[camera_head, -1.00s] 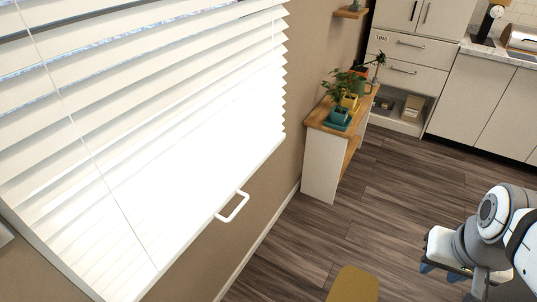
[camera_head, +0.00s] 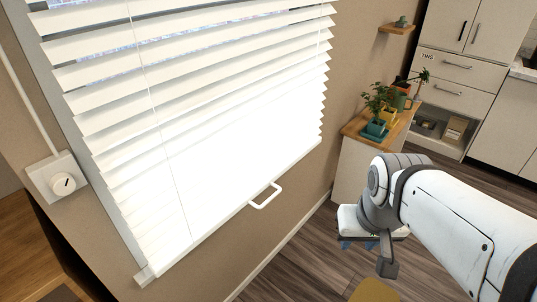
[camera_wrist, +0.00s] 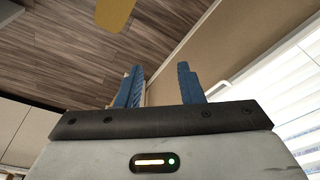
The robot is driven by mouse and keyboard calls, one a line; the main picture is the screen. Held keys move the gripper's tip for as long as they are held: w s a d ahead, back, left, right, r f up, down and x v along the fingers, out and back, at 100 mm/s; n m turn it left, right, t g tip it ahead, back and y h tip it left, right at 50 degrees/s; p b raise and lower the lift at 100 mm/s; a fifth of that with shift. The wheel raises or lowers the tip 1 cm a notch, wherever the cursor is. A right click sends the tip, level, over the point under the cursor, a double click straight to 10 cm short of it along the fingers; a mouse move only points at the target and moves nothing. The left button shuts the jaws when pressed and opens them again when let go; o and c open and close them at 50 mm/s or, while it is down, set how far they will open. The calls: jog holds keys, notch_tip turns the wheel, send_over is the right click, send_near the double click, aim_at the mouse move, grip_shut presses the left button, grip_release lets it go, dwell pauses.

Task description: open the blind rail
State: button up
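The white window blind (camera_head: 200,120) hangs with tilted slats over the bright window at the left and middle of the head view. Its bottom rail (camera_head: 235,208) runs diagonally below the slats, with a white loop handle (camera_head: 266,197) on it. My gripper (camera_head: 358,243) is to the right of the handle and lower in the picture, apart from it. In the wrist view my gripper's two blue fingers (camera_wrist: 162,88) stand apart with nothing between them.
A white knob (camera_head: 64,183) on a wall plate is left of the window. A low shelf with a wooden top (camera_head: 355,128) and potted plants (camera_head: 378,110) stands against the wall on the right. A yellow seat-like object (camera_head: 374,290) is at the bottom edge. Wood floor lies below.

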jog(key=w+a+f+g+y+b, duration=0.25)
jog(key=w+f+b, duration=0.25)
jog(key=f+b, duration=0.3)
jog(key=m+t+y+b, duration=0.4)
jog(key=y+b, duration=0.9)
jog(key=b, duration=0.7)
send_near(271, 197)
jog(key=a+f, duration=0.1)
jog(key=a, duration=0.2)
jog(key=x, duration=0.2)
jog(key=b+x, duration=0.1)
jog(key=x, duration=0.4)
jog(key=shift+w+f, duration=0.15)
jog(key=shift+w, duration=0.3)
grip_shut()
